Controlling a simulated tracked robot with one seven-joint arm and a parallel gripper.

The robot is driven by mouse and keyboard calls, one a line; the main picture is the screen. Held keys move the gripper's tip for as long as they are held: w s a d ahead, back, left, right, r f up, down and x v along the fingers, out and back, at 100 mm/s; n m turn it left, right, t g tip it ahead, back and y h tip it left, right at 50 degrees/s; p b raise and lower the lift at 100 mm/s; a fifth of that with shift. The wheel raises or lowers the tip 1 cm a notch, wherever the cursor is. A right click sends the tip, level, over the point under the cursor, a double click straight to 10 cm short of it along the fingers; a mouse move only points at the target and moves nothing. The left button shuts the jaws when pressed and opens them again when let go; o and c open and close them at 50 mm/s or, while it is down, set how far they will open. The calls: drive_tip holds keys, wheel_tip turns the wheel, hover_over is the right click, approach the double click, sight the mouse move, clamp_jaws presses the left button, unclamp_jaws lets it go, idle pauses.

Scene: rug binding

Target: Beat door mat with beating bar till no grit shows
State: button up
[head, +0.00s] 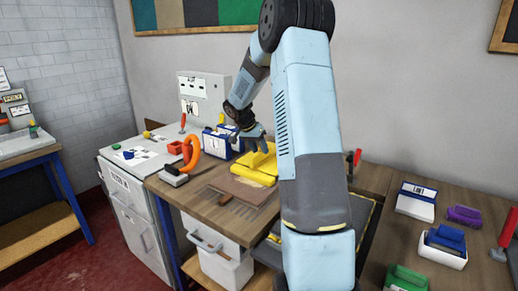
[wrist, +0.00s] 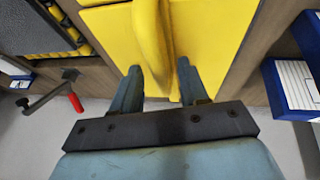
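A yellow block-like thing with a raised handle-like ridge (head: 258,165) lies on the wooden bench; it fills the top of the wrist view (wrist: 205,40). I cannot tell whether it is the beating bar. My gripper (wrist: 160,85) is open, its fingers on either side of the ridge; I cannot tell whether they touch it. In the head view, my gripper (head: 252,138) is just above the yellow thing. A flat brown mat (head: 243,189), likely the door mat, lies on the bench in front of it. Grit is too small to make out.
An orange curved handle on a grey base (head: 190,155) stands left of the mat. A blue-and-white box (head: 217,143) stands behind. White, purple and green items, including a green one (head: 406,279), sit at right. My arm hides the bench's middle.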

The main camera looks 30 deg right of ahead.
clamp_jaws()
drive_tip(key=shift+w+a+r, duration=0.1)
idle(0.5)
